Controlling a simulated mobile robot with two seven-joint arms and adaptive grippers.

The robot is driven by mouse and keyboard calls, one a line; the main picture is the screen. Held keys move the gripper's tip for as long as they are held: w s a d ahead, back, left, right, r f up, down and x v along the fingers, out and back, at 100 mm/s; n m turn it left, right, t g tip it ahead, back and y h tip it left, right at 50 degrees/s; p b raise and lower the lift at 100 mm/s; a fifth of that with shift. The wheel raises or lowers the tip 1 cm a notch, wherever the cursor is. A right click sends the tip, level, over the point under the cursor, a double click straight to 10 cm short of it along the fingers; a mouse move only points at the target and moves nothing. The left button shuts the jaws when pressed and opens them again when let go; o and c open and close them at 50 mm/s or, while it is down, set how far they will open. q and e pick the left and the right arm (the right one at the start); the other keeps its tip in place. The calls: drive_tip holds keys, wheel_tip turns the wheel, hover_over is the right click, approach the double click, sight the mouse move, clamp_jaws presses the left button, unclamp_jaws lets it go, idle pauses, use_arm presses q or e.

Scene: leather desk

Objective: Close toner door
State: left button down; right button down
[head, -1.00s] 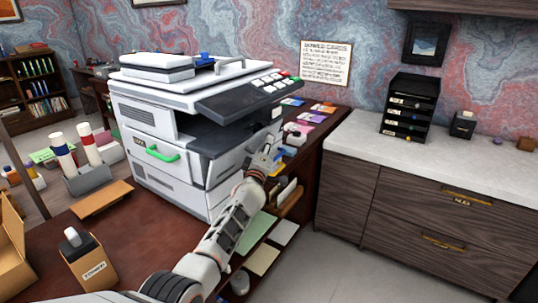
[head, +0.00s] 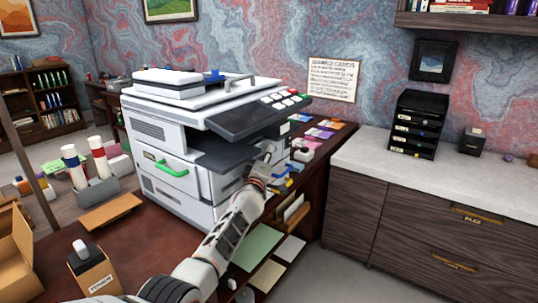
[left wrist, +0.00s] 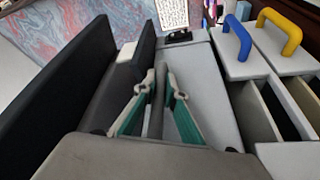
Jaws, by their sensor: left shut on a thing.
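The white copier (head: 165,140) stands on the desk in the head view, with a green handle (head: 172,168) on its front. My left gripper (head: 268,154) is at the copier's right end, below the dark control panel. In the left wrist view its teal-padded fingers (left wrist: 158,88) are shut on a thin grey upright edge, which seems to be the toner door (left wrist: 156,112). Right of it are grey units, one with a blue handle (left wrist: 238,38) and one with a yellow handle (left wrist: 282,30). The door's hinge and full outline are hidden. My right gripper is not in view.
A dark panel (left wrist: 60,85) rises close on the left in the left wrist view. A box marked toner (head: 92,270) and a tray (head: 98,190) with upright tubes stand on the desk. A counter (head: 400,165) with a black organizer (head: 418,125) is at right.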

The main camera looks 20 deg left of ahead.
use_arm(q)
drive_tip(key=shift+r, duration=0.25)
drive_tip(key=c, duration=2.1)
unclamp_jaws()
drive_tip(key=shift+f, duration=0.15)
drive_tip(key=shift+s+d+f, duration=0.1)
drive_tip(key=shift+s+f, duration=0.1)
drive_tip(key=shift+s, duration=0.4)
drive_tip(key=shift+s+f, duration=0.2)
drive_tip(key=shift+s, duration=1.35)
drive_tip(key=shift+s+f, duration=0.2)
drive_tip(key=shift+s, duration=1.3)
